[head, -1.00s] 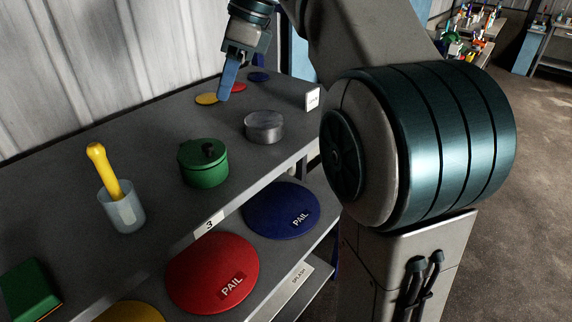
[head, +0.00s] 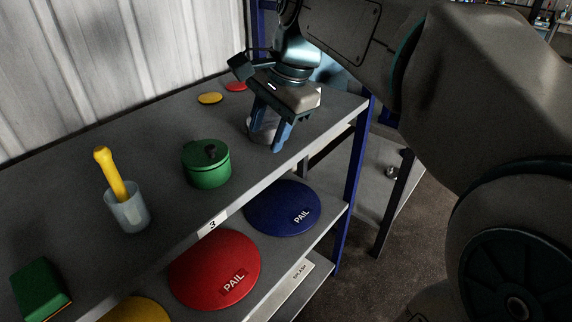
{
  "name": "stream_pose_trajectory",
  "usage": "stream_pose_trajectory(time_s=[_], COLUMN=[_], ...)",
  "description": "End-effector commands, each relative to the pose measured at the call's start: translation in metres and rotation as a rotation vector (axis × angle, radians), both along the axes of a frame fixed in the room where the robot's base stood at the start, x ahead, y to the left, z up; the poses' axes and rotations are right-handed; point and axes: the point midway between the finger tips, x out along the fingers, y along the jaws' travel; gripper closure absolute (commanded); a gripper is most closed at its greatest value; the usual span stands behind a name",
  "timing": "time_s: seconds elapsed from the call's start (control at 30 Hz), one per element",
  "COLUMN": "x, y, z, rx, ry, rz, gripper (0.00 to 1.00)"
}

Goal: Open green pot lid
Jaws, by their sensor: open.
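The green pot (head: 207,172) stands upright on the top shelf, with its green lid (head: 204,152) seated on it. The lid has a dark knob (head: 211,149). My gripper (head: 264,138) is to the right of the pot, apart from it, with its blue fingers spread and pointing down. The grey metal tin (head: 262,129) is partly hidden behind and between the fingers. I cannot tell whether the fingers touch the tin.
A clear cup (head: 130,213) with a yellow-handled tool (head: 107,168) stands left of the pot. A green block (head: 40,288) lies at the near left. Small yellow (head: 210,98) and red (head: 236,86) discs lie behind. Red (head: 214,268) and blue (head: 282,207) pail lids lie on the shelf below.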

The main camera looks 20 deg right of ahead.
Motion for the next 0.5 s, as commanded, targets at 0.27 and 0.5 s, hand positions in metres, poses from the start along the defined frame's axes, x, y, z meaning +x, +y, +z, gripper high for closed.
stream_pose_trajectory(time_s=[0.27,0.5], x=[-0.029,-0.046], y=[-0.011,-0.017], z=[-0.030,-0.051], rx=[-0.112,-0.190], ry=[-0.089,-0.139], rz=[0.228,0.380], gripper=[0.58,0.58])
